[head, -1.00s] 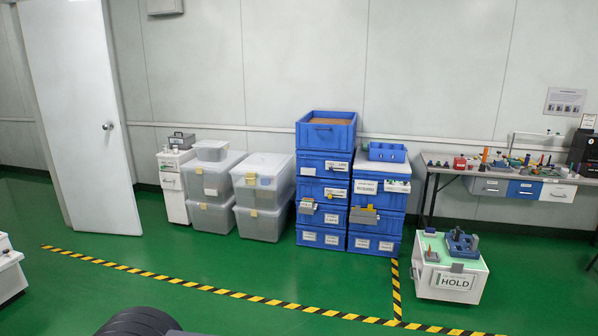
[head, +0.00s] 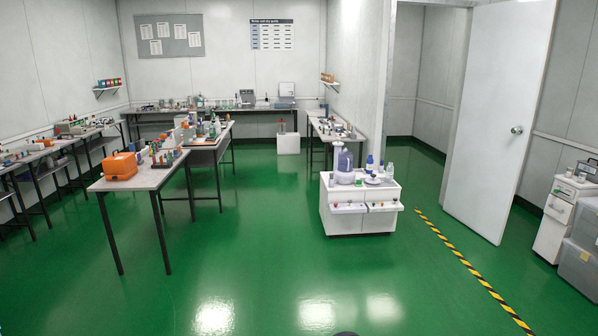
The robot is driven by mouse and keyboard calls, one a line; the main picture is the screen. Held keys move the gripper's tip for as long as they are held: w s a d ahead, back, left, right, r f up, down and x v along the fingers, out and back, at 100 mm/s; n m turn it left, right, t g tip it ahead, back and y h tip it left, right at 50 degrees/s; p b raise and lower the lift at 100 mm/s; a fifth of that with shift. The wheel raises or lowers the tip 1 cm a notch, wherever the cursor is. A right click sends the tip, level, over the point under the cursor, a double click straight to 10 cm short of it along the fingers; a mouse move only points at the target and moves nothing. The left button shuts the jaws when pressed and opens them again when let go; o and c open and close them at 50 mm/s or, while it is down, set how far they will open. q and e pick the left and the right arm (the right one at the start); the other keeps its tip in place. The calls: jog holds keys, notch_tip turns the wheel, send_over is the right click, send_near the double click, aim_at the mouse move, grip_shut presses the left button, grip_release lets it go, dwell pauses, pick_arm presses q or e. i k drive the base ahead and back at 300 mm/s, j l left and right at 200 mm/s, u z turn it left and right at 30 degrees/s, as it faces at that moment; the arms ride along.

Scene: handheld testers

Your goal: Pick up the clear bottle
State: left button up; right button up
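Several small bottles stand on top of a white cabinet (head: 351,222) right of centre in the head view. One at the right end of the top (head: 390,171) looks pale and may be the clear bottle, but it is too small to be sure. Beside it is a bottle with a blue cap (head: 370,164). A larger greyish-purple container (head: 344,163) stands at the left of the same top. Neither of my grippers is in view.
A table with an orange box (head: 120,166) stands at the left, with more cluttered benches behind it. An open white door (head: 492,120) is at the right. Yellow-black tape (head: 470,268) crosses the floor at right. The green floor (head: 250,270) ahead is clear.

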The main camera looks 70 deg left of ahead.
aim_at(389, 178)
jog(key=u, duration=1.75)
jog(key=i+z, duration=0.25)
jog(key=i, duration=3.6)
jog(key=i+l, duration=0.1)
jog(key=i, duration=0.8)
jog(key=i+u, duration=0.4)
jog(key=i+l+u, duration=0.25)
jog(key=i+u, duration=0.2)
jog(key=i+l+u, duration=0.65)
jog(key=u, duration=0.2)
jog(key=i+l+u, duration=0.2)
jog(key=l+u, duration=0.2)
jog(key=l, duration=0.2)
jog(key=i+l+u, duration=0.15)
jog(key=l+u, duration=0.3)
jog(key=l, duration=0.6)
jog(key=i+u, duration=0.05)
